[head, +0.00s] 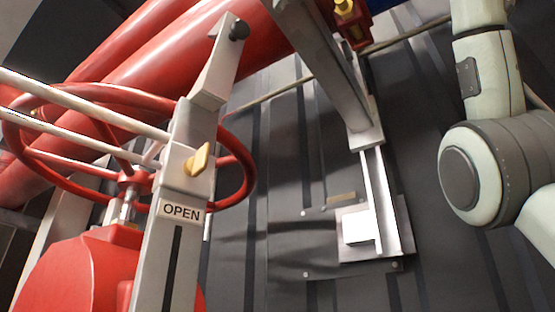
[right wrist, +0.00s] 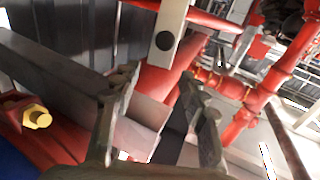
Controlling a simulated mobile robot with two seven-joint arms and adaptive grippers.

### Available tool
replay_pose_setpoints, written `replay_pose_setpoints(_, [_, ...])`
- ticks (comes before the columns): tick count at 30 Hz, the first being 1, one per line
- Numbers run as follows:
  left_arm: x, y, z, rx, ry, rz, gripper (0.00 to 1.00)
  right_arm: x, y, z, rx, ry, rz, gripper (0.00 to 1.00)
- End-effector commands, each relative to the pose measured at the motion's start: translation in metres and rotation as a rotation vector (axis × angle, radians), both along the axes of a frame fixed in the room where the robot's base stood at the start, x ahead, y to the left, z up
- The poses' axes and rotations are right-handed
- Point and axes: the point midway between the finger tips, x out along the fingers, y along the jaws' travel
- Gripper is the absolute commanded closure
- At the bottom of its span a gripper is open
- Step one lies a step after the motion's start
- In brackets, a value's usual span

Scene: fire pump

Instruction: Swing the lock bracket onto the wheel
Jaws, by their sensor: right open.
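The red wheel (head: 72,185) is at the left of the head view, partly behind a pale upright post (head: 164,245) with an OPEN label (head: 181,212). A pale metal arm (head: 214,70) with a black knob (head: 239,30) tilts up from the post's top. It may be the lock bracket; I cannot tell for sure. What looks like the same knob shows in the right wrist view (right wrist: 165,40), beyond the fingers. My right gripper (right wrist: 165,100) is open there, with a grey beam's end (right wrist: 142,126) seen between its fingers; contact is unclear. My left gripper is not in view.
A grey square beam (head: 322,60) crosses the top middle of the head view, near a pale wall bracket (head: 401,226). Thick red pipes (head: 170,50) run behind the wheel. A yellow tab (head: 199,160) and two pale rods (head: 80,102) are at the post. My right arm fills the right side.

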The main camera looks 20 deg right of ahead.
Motion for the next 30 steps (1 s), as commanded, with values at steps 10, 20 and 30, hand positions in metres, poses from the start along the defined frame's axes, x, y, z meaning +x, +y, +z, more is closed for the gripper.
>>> replay_pose_setpoints(10, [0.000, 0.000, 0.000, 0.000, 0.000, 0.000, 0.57, -0.020, -0.005, -0.001, 0.000, 0.002, 0.000, 0.57])
replay_pose_setpoints(20, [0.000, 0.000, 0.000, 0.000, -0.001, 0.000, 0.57, -0.020, -0.005, -0.001, 0.000, 0.002, 0.001, 0.57])
replay_pose_setpoints(30, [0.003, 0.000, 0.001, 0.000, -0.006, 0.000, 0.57, -0.020, -0.005, -0.001, 0.000, 0.001, 0.001, 0.57])
